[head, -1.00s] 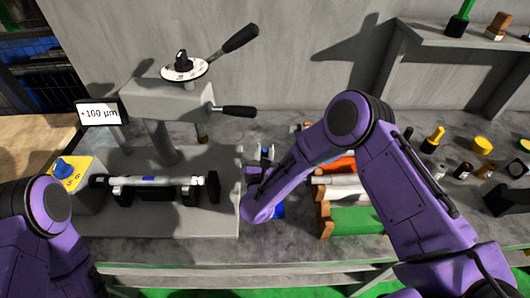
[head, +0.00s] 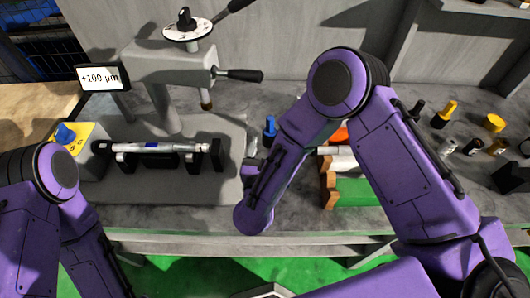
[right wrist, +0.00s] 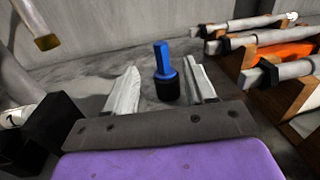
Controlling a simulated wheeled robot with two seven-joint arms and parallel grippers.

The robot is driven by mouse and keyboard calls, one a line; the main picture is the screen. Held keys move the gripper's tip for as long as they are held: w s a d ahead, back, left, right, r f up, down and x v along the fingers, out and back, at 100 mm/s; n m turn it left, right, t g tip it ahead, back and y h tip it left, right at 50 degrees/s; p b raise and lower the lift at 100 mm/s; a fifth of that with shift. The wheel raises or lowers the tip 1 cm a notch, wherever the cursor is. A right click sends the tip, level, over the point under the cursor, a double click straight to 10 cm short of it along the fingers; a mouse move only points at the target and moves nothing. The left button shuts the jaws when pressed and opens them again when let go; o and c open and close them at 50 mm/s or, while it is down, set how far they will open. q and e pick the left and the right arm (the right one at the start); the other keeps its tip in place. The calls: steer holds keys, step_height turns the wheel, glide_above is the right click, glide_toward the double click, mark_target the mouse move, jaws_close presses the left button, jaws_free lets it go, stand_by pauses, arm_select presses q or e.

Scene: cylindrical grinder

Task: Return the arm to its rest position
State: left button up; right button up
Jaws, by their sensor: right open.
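My right arm (head: 330,95) bends down from the right of the head view, its wrist low near the bench's front edge. The right gripper (head: 250,146) points toward the back, partly hidden by the forearm. In the right wrist view, the right gripper (right wrist: 163,72) is open, with its two pale fingers apart and nothing held. A blue-handled piece with a black base (right wrist: 164,75) stands upright just ahead, between the fingers' lines. It also shows in the head view (head: 270,130). My left arm (head: 45,185) is at the left edge; its gripper is out of view.
The grinder (head: 165,65) with a cylindrical workpiece (head: 160,147) stands left of the right gripper. A wooden rack (head: 328,185) with pale cylinders is close on the right. Several small pieces, including a yellow one (head: 494,122), stand farther right. Green floor (head: 200,275) lies in front.

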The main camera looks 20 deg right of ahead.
steer(key=shift+s+a, duration=0.15)
steer(key=shift+s, duration=0.5)
